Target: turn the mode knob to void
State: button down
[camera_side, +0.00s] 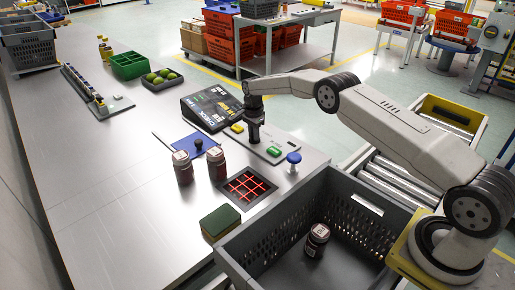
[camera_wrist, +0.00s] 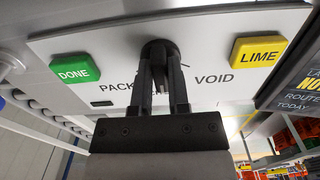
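The mode knob (camera_wrist: 160,48) is black and sits on a pale panel (camera_wrist: 105,38) between the printed words PACK and VOID, in the wrist view. My gripper (camera_wrist: 161,66) points at the panel with its two dark fingers apart, one on each side of the knob. The fingertips blend into the dark knob, so I cannot tell whether they press on it or where its pointer aims. Part of the lettering is hidden behind the fingers. In the side view my gripper (camera_side: 254,136) stands upright over the panel (camera_side: 300,158) and hides the knob.
A green DONE button (camera_wrist: 75,68) and a yellow LIME button (camera_wrist: 258,51) flank the knob. In the side view, a blue knob (camera_side: 294,158), a dark screen console (camera_side: 212,106), a red-lined grate (camera_side: 248,186) and two jars (camera_side: 183,168) stand nearby. A grey crate (camera_side: 290,215) is in front.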

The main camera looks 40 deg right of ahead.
jog(key=shift+n, duration=0.3)
jog(key=n, duration=0.5)
jog(key=shift+s+n, duration=0.1)
jog(key=shift+n, duration=0.3)
jog(key=n, duration=0.5)
jog(key=shift+d+n, duration=0.1)
jog(key=shift+n, duration=0.2)
jog(key=c, duration=0.6)
grip_release()
jog(key=shift+s, duration=0.1)
jog(key=shift+r, duration=0.15)
jog(key=shift+r, duration=3.8)
